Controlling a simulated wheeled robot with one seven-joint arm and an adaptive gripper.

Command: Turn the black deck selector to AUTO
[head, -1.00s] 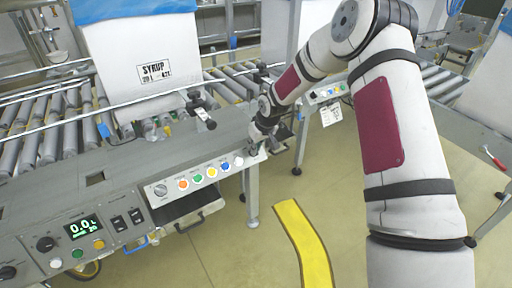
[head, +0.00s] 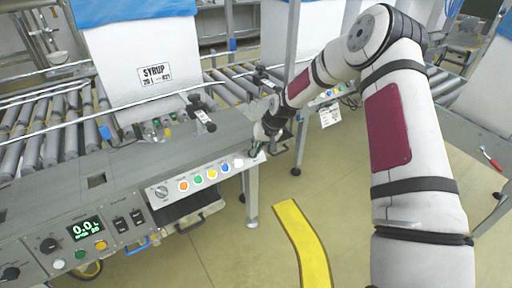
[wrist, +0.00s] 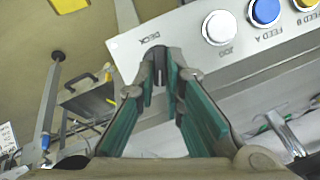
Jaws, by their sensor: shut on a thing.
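The black deck selector (wrist: 160,75) is at the end of the button panel in the wrist view, beside the printed word DECK. My gripper (wrist: 161,82) is shut on it, with a green-lined finger on each side. The fingers cover much of the selector, and I cannot read its position or an AUTO mark. In the head view my gripper (head: 257,148) is at the right end of the panel (head: 205,178), and the selector is hidden behind it.
A white JOG button (wrist: 219,28) and a blue FEED A button (wrist: 265,11) sit close beside the selector. Another selector knob (head: 161,192) is at the panel's left end.

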